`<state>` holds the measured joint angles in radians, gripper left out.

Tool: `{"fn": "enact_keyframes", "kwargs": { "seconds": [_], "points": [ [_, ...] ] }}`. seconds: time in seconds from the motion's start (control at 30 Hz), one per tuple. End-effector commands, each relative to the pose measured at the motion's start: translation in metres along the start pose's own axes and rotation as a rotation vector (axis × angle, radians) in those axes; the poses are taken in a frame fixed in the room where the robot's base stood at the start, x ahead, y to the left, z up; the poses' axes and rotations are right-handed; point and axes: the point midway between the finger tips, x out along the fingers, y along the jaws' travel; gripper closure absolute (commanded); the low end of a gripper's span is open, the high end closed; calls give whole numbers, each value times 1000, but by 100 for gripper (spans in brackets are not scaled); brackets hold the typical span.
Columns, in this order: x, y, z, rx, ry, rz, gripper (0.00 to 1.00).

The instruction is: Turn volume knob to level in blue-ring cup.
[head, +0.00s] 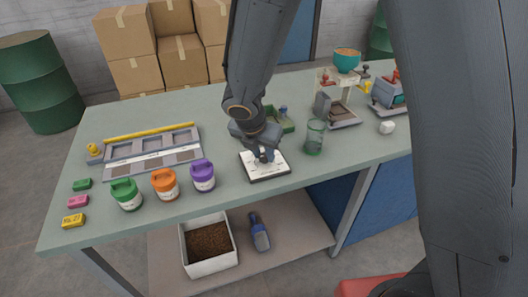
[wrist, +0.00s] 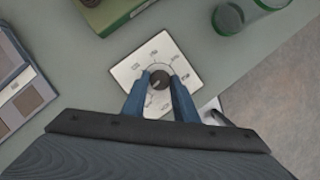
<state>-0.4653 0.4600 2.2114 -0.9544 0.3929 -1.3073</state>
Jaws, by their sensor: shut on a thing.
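The volume knob (wrist: 159,79) is a dark round knob on a white square dial plate (wrist: 180,62) with marks around it. My gripper (wrist: 159,88) has its two blue-grey fingers on either side of the knob and is shut on it. In the head view, my gripper (head: 263,156) points down over the dial plate (head: 280,166) near the table's front edge and hides the knob. A clear cup (head: 315,138) with green at its base stands just right of the plate. I cannot make out a blue ring on any cup.
Green (head: 126,194), orange (head: 165,184) and purple (head: 203,175) lidded jars stand to the left of the plate. A grey tray (head: 150,150) lies behind them. A machine with a teal hopper (head: 347,60) stands at the back right. A green box (wrist: 110,12) is behind the plate.

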Motion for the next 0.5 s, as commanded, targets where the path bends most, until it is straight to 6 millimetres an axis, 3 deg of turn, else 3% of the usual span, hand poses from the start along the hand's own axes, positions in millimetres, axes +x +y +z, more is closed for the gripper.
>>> {"fn": "enact_keyframes", "kwargs": {
  "seconds": [0.5],
  "points": [
    [0, 4, 1, 455, 0, -191, 96]
  ]
}}
